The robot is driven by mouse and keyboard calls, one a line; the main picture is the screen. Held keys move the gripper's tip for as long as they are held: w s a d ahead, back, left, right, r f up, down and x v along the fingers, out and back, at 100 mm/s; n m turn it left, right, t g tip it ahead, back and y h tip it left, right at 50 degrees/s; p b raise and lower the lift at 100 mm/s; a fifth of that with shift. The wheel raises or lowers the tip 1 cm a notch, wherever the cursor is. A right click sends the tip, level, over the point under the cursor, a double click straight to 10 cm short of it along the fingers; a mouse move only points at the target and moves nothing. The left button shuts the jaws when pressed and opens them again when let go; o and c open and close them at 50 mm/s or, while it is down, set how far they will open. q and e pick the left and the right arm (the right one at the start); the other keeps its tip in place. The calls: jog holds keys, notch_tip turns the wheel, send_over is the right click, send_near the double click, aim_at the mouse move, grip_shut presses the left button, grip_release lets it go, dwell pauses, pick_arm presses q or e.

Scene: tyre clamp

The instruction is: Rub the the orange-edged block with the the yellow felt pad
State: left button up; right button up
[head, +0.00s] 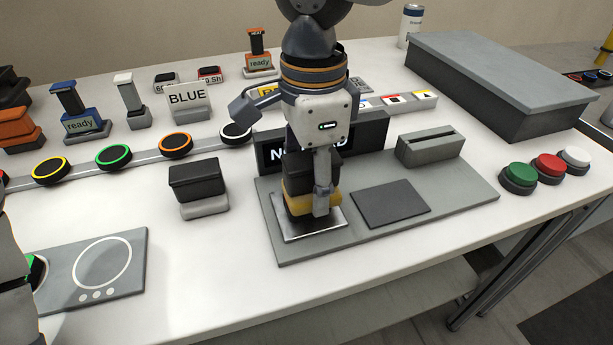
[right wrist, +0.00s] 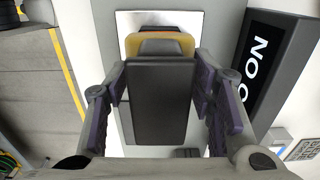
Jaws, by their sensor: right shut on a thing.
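The yellow felt pad (head: 297,204) is the underside of a black-handled block. My right gripper (head: 322,200) is shut on it, over a silver plate (head: 283,221). I cannot tell whether the pad touches the plate. In the right wrist view the black handle (right wrist: 158,100) sits between the fingers and the yellow edge (right wrist: 184,43) shows beyond it. A round black block with an orange edge (head: 176,146) sits on the grey rail, left of my right gripper and apart from it. Part of my left arm shows at the left edge; its fingers are not seen.
Yellow-edged (head: 51,170) and green-edged (head: 114,156) blocks share the rail. A black block with a pale base (head: 199,190) stands in front of it. A slotted grey block (head: 431,147) and dark square (head: 390,204) lie right of the pad. Colored buttons (head: 549,166) are at far right.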

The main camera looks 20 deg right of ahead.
aim_at(307, 159)
jog(key=shift+d, duration=0.3)
jog(key=shift+a+f, duration=0.1)
jog(key=shift+a, duration=1.05)
jog(key=shift+d, duration=1.2)
jog(key=shift+s+a, duration=0.1)
jog(key=shift+a, duration=1.1)
jog(key=shift+d, duration=0.55)
jog(key=shift+r, duration=3.6)
